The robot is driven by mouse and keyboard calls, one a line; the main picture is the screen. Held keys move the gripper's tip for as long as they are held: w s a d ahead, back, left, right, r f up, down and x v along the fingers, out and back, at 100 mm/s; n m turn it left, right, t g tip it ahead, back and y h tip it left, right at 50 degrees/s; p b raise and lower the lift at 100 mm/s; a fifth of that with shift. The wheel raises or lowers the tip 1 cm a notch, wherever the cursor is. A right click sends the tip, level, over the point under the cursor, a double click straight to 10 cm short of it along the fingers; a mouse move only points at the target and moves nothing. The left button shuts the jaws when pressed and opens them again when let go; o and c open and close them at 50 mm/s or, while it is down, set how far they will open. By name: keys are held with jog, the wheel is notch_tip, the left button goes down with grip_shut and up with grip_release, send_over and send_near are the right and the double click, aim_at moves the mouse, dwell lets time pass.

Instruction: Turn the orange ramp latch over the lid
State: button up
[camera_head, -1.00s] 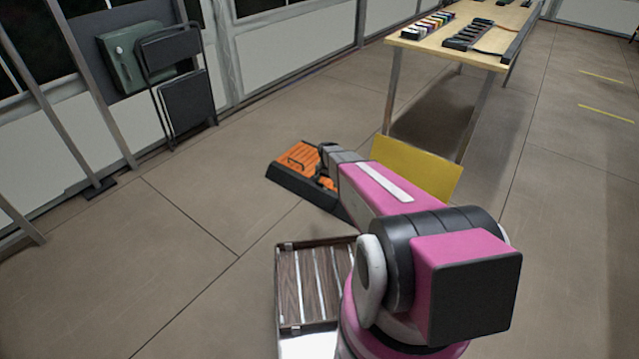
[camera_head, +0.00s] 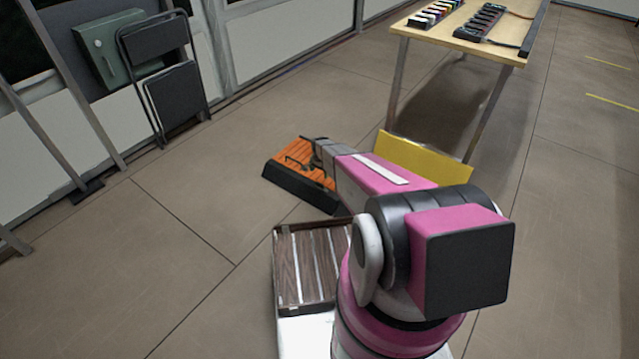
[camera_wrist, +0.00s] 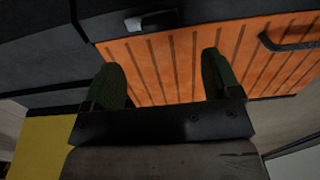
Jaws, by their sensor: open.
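An orange ribbed panel (camera_head: 291,152) tops a low black box (camera_head: 295,187) on the floor, just beyond my arm. In the wrist view the orange panel (camera_wrist: 185,55) fills the middle, with a black handle (camera_wrist: 290,42) at the right. A small dark piece with a pale grey face (camera_wrist: 150,21) sits at the panel's top edge; I cannot tell whether it is the latch. My gripper (camera_wrist: 163,75) is open and empty, its two dark green fingers apart over the panel. In the head view the gripper (camera_head: 312,150) is small and partly unclear.
A yellow panel (camera_head: 420,157) stands right of the box, behind my arm. A wooden table (camera_head: 470,52) with gear is farther back. A folding chair (camera_head: 168,85) leans by the left wall. Open floor (camera_head: 190,215) lies to the left.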

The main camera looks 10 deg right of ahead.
aim_at(320, 184)
notch_tip(320, 184, down, 9)
jog(key=shift+f, duration=0.1)
dwell(0.3)
jog(key=c, duration=0.9)
